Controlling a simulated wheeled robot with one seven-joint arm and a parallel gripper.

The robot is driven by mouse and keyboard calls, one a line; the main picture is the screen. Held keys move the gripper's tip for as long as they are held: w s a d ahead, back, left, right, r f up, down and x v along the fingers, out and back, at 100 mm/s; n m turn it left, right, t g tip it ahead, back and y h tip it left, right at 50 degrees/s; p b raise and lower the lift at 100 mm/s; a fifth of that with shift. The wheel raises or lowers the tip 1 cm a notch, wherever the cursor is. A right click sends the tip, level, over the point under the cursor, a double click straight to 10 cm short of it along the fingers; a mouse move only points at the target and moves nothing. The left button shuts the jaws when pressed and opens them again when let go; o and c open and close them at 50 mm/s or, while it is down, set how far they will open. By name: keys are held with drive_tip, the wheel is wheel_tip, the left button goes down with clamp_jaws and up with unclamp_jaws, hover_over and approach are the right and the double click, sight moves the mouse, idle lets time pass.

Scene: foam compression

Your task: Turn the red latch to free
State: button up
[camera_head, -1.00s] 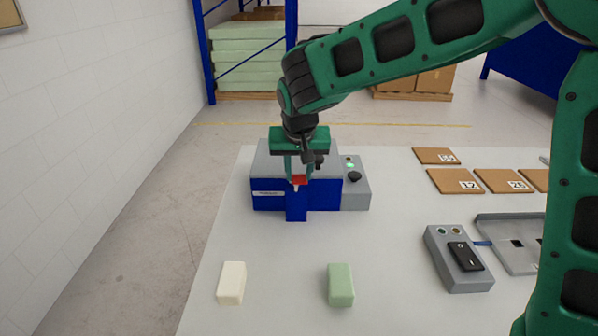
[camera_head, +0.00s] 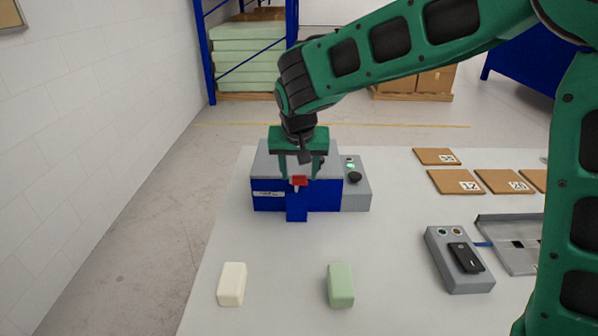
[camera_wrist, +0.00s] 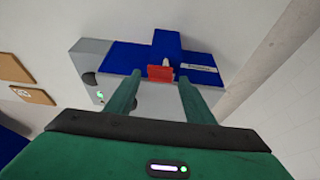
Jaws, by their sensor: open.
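The red latch (camera_head: 299,180) sits on the front of a blue and grey machine (camera_head: 267,192). It also shows in the wrist view (camera_wrist: 160,72), with a small pale piece beside it. My gripper (camera_head: 300,177) points down over the latch. Its two green fingers are spread, one on each side of the latch. In the wrist view the gripper (camera_wrist: 160,85) shows a clear gap between each finger and the latch.
A grey control box with a green light (camera_head: 351,165) and black knob adjoins the machine. A white block (camera_head: 232,284) and a green block (camera_head: 341,285) lie in front. A grey switch box (camera_head: 459,258), tray (camera_head: 510,232) and brown numbered boards (camera_head: 455,181) are at right.

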drive_tip(key=v, duration=1)
drive_tip(key=shift+r, duration=0.35)
drive_tip(key=s+d+f+m+g+h, duration=0.1)
drive_tip(key=s+d, duration=0.3)
drive_tip(key=d, duration=1)
drive_tip(key=s+d+f+m+g+h, duration=0.15)
drive_tip(key=s+d, duration=0.25)
drive_tip(key=d, duration=0.9)
drive_tip(key=s+d+f+m+y, duration=0.1)
drive_tip(key=s+d+f, duration=0.1)
drive_tip(key=s+d, duration=0.2)
drive_tip(key=s+d+f+m+g+y, duration=0.1)
drive_tip(key=s+d+f, duration=0.2)
drive_tip(key=s, duration=0.8)
drive_tip(key=s+d+f+m+g+y, duration=0.1)
drive_tip(key=s+d+f, duration=0.1)
drive_tip(key=s+d, duration=0.3)
drive_tip(key=s, duration=0.3)
drive_tip(key=shift+f, duration=0.4)
drive_tip(key=shift+s+d, duration=0.1)
